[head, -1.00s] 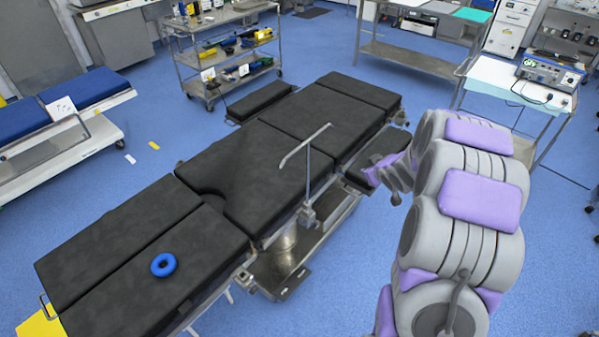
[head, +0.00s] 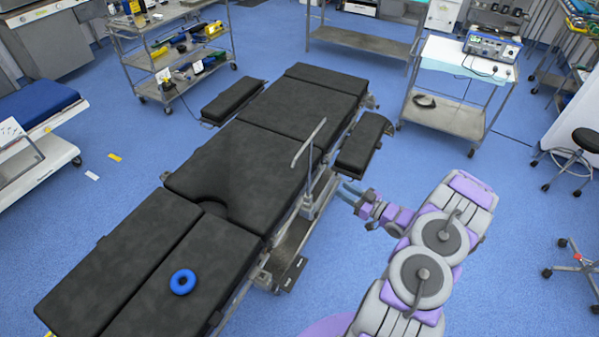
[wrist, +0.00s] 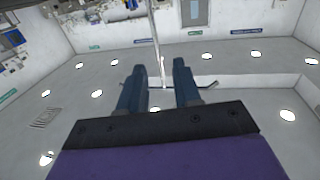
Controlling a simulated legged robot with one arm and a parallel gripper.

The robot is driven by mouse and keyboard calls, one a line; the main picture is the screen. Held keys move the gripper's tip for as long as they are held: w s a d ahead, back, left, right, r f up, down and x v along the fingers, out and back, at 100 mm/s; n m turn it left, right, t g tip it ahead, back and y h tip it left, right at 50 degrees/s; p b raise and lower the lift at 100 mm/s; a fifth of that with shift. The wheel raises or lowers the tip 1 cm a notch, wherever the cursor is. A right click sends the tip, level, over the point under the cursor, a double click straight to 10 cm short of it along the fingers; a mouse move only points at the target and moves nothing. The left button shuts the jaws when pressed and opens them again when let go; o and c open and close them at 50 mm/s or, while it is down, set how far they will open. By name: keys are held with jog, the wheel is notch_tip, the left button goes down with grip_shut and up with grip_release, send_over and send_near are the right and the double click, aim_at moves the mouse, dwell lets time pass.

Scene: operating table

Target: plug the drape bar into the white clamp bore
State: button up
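The drape bar (head: 310,158) is a thin grey rod with a bent top, standing upright beside the long edge of the operating table (head: 265,150). Its lower end meets a small pale clamp (head: 308,205) on the table's side; I cannot tell whether it sits in a bore. My gripper (head: 346,192) is to the right of the bar, apart from it, with its two dark blue fingers spread and empty. In the wrist view the fingers (wrist: 160,68) point towards a thin upright rod (wrist: 155,30), which shows between them and beyond the tips.
A padded arm board (head: 363,143) juts from the table's right side, close beyond my gripper. A blue ring (head: 183,281) lies on the near pad. A trolley with a device (head: 491,42) stands at the back right. The blue floor right of my arm is mostly clear.

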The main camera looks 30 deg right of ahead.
send_near(310, 168)
jog(key=b+x, duration=0.3)
jog(key=x, duration=0.7)
jog(key=shift+w+a+f, duration=0.15)
jog(key=shift+w+a, duration=0.2)
jog(key=shift+a, duration=0.2)
jog(key=shift+d, duration=0.6)
jog(key=shift+c, duration=0.5)
jog(key=shift+d+f, duration=0.1)
jog(key=shift+d, duration=0.45)
jog(key=shift+c, duration=2.2)
jog(key=shift+a, duration=0.25)
grip_shut()
jog(key=shift+a, duration=0.55)
